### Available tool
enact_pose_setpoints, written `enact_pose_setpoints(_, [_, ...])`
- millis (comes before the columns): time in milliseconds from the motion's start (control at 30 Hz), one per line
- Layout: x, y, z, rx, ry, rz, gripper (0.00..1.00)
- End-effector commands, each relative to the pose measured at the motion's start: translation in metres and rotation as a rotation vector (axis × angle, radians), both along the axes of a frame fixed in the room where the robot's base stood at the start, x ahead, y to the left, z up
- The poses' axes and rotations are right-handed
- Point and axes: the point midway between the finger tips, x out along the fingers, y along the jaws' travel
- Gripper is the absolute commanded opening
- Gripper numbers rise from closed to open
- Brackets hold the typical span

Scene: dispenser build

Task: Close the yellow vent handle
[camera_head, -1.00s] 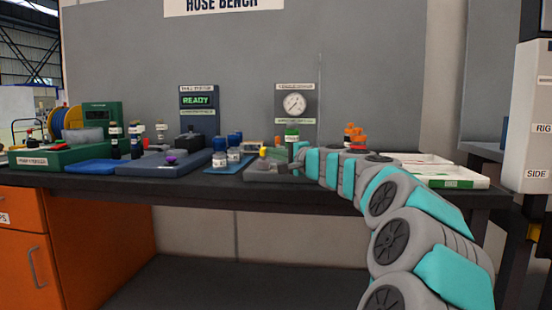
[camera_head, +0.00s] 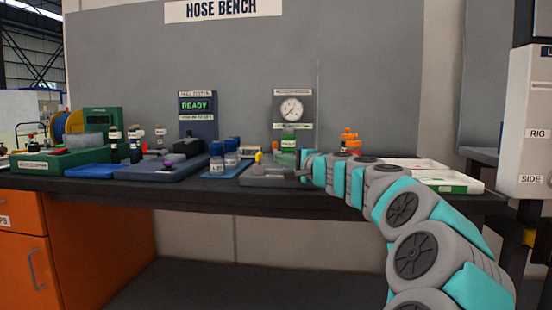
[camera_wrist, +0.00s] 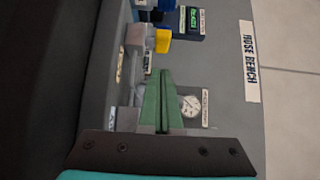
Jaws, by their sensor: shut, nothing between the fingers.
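The yellow vent handle (camera_head: 259,157) is a small upright yellow piece on a grey fixture (camera_head: 268,175) on the bench. In the wrist view it is a yellow block (camera_wrist: 163,40) above centre. My gripper (camera_wrist: 163,74) has its green fingers together and empty. Their tips point towards the yellow block, with a small gap in the picture; I cannot tell whether they touch it. In the head view my arm comes in from the right and ends just right of the grey fixture, where the fingers are hard to make out.
A green-topped item (camera_head: 288,141) stands close behind my arm's end. Blue-capped jars (camera_head: 217,160) stand left of the handle. The gauge panel (camera_head: 292,108) rises behind it. Orange-topped parts (camera_head: 350,138) and white trays (camera_head: 440,182) are to the right, beyond my arm.

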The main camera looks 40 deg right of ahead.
Motion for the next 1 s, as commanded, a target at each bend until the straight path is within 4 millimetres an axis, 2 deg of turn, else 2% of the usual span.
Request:
enact_pose_setpoints(33, [-0.014, 0.001, 0.003, -0.002, -0.006, -0.003, 0.00])
enact_pose_setpoints(300, [-0.068, 0.004, 0.003, -0.001, -0.005, -0.007, 0.00])
enact_pose_setpoints(500, [-0.092, 0.005, 0.002, -0.001, -0.004, -0.008, 0.00])
enact_pose_setpoints(867, [-0.098, 0.006, 0.001, -0.002, -0.003, -0.006, 0.00])
enact_pose_setpoints(967, [-0.092, 0.018, 0.000, -0.013, 0.011, 0.017, 0.00])
enact_pose_setpoints(1000, [-0.087, 0.029, -0.002, -0.024, 0.023, 0.038, 0.00])
